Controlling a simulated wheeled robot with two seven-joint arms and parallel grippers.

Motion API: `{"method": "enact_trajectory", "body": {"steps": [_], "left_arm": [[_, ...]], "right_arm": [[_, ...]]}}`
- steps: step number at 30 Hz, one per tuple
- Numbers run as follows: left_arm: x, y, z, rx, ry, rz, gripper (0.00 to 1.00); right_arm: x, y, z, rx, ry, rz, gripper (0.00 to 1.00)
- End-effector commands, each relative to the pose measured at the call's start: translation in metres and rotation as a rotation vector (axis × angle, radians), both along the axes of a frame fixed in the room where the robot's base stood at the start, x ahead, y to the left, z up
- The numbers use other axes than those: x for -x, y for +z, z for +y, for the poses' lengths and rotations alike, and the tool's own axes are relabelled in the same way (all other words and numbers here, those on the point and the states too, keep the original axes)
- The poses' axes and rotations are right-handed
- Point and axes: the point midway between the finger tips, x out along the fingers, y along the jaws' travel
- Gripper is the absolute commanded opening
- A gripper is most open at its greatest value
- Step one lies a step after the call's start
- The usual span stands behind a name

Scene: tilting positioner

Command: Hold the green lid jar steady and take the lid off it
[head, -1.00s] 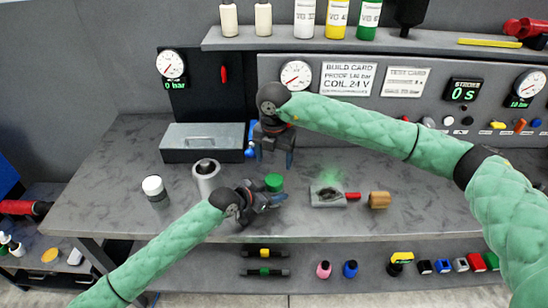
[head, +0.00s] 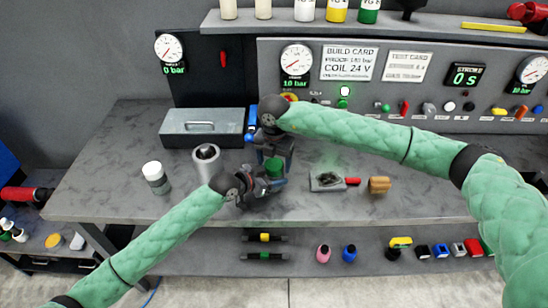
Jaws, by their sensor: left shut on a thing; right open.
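The green lid (head: 274,166) of the jar shows between my two grippers near the middle of the bench. My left gripper (head: 274,188) is shut around the jar from the left, low down, and mostly hides the jar's body. My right gripper (head: 274,160) points down from above, open, with its fingers around or just beside the green lid; whether they touch it I cannot tell.
A white-capped jar (head: 155,176) and a grey metal cylinder (head: 207,163) stand to the left. A grey case (head: 202,127) lies behind. The bench's front (head: 330,211) is clear.

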Motion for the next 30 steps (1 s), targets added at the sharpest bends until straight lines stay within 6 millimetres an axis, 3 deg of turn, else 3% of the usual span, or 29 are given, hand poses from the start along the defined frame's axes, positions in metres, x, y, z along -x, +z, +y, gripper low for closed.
{"method": "enact_trajectory", "body": {"steps": [3,10,16,24,30], "left_arm": [[-0.0001,0.0003,-0.0001,0.0,0.0,0.0,0.0],[-0.0001,0.0003,-0.0001,0.0,0.0,0.0,0.0],[-0.0001,0.0003,-0.0001,0.0,0.0,0.0,0.0],[0.0,0.0002,-0.0001,0.0,0.0,0.0,0.0],[-0.0001,0.0002,0.0,0.0,0.0,0.0,0.0]], "right_arm": [[0.0001,0.0002,0.0001,0.0,0.0,0.0,0.73],[0.0001,0.0004,0.0002,0.0,0.0,0.0,0.28],[0.0001,0.0006,0.0002,0.0,0.021,0.0,0.27],[0.0003,0.0009,0.0001,-0.001,0.249,0.001,0.27],[0.0004,0.0008,0.0002,-0.001,0.293,0.001,0.27]]}}
